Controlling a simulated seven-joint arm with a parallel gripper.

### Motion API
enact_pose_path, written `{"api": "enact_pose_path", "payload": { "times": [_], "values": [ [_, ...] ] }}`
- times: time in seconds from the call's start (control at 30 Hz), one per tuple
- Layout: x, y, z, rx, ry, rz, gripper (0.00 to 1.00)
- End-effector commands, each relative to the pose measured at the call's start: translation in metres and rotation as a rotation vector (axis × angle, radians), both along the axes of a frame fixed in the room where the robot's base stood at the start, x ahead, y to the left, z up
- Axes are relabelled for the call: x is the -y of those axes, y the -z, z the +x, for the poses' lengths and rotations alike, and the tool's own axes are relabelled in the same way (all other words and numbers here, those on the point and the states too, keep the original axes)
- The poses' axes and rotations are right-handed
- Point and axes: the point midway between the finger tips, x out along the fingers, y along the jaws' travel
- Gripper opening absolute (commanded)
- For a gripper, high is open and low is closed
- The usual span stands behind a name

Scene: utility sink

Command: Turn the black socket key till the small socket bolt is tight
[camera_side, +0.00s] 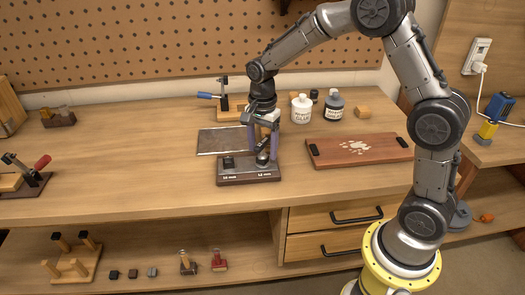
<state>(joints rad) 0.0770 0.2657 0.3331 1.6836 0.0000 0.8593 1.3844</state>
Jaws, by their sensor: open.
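A dark base block (249,178) with two white labels along its front edge stands on the workbench. A short dark piece (228,163) sits on its left part. On its right part stands a dark upright piece (262,158) with a grey lower end, which looks like the black socket key. My gripper (263,151) points down over this right part. Its two purple-grey fingers are apart, one on each side of the upright piece. I cannot tell whether either touches it. The small socket bolt cannot be made out at this size.
A grey metal plate (215,142) lies behind the block. A blue-handled clamp (222,97), a white glue bottle (301,109) and a dark bottle (334,106) stand further back. A reddish-brown board (358,151) lies to the right. The bench left of the block is clear.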

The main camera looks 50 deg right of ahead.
Motion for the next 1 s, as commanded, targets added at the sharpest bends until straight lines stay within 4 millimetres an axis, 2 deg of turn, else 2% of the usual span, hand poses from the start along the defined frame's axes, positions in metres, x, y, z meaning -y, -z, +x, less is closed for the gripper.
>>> {"api": "enact_pose_path", "payload": {
  "times": [0.2, 0.53, 0.9, 1.0],
  "values": [
    [0.000, 0.017, 0.000, -0.001, 0.000, 0.000, 0.71],
    [0.000, 0.018, 0.000, 0.000, 0.000, 0.000, 0.69],
    [0.000, 0.018, 0.000, 0.000, 0.000, 0.000, 0.03],
    [0.000, 0.018, 0.000, 0.000, 0.000, 0.000, 0.00]
  ]
}}
